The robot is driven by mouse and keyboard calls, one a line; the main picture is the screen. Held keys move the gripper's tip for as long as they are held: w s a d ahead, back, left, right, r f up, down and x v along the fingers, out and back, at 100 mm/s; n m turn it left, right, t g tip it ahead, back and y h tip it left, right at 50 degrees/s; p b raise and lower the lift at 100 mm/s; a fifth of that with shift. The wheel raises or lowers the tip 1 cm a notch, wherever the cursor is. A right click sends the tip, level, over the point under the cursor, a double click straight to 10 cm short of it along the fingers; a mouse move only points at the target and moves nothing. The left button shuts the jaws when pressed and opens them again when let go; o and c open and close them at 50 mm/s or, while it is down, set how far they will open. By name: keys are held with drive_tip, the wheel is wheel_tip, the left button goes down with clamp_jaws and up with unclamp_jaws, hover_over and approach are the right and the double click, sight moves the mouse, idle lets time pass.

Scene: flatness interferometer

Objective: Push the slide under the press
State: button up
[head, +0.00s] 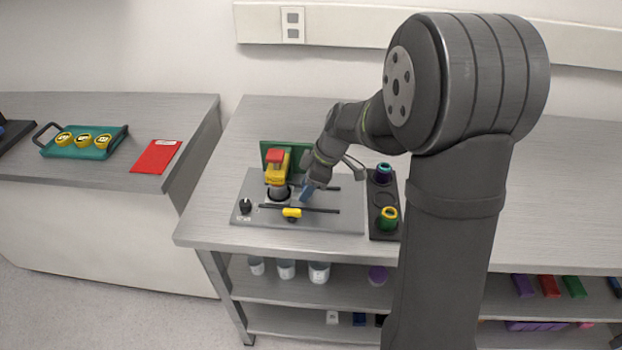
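The press (277,162), yellow with a red top, stands in front of a green back plate (298,156) on a grey base plate (335,222). Two dark rails (325,210) run left to right on the base plate. A light round part with a dark rim (278,195) sits directly below the press head; I cannot tell whether it belongs to the slide. A yellow knob (291,212) sits at the front rail. My gripper (307,191) is low over the rails, just right of the press. A blue piece shows at its tip. Its fingers are too small to read, and contact is unclear.
A dark tray (383,208) right of the base plate holds a blue-purple piece (383,173) and a green-yellow piece (388,217). A black knob (245,206) is at the plate's left. A teal tray (60,151) and red booklet (157,156) lie on the left counter.

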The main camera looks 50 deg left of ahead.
drive_tip(key=v, duration=1.7)
drive_tip(key=shift+r, duration=0.15)
drive_tip(key=x, duration=1.7)
drive_tip(key=shift+w+f, duration=0.1)
drive_tip(key=shift+f, duration=0.15)
drive_tip(key=shift+d, duration=0.15)
drive_tip(key=shift+r, duration=0.15)
